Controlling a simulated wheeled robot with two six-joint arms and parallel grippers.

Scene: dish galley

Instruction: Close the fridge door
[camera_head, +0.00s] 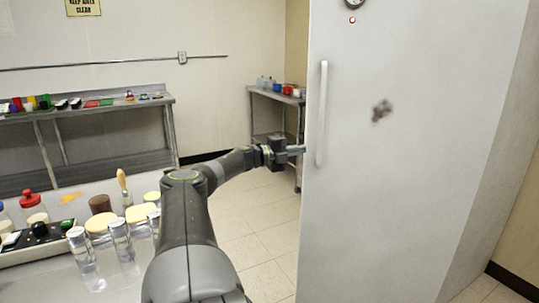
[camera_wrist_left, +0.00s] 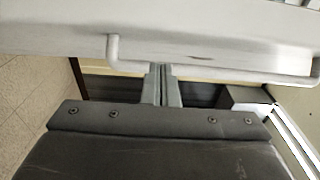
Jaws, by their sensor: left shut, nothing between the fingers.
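The fridge door (camera_head: 410,150) is a tall white panel filling the right of the head view. Its vertical white handle (camera_head: 322,113) is near its left edge. I cannot tell from these views how far the door stands open. My left gripper (camera_head: 299,150) is shut and empty, its tips at the door's left edge, beside the handle's lower part. In the left wrist view, the shut fingers (camera_wrist_left: 161,70) reach up to the handle bar (camera_wrist_left: 220,73), with the white door (camera_wrist_left: 60,25) beyond. Whether they touch is unclear. My right gripper is not in view.
A counter (camera_head: 65,284) with jars, glasses and a dark tray stands at the lower left. A steel table (camera_head: 100,160) lines the back wall, and a smaller table (camera_head: 262,92) stands behind the door's left edge. Tiled floor (camera_head: 255,225) between is clear.

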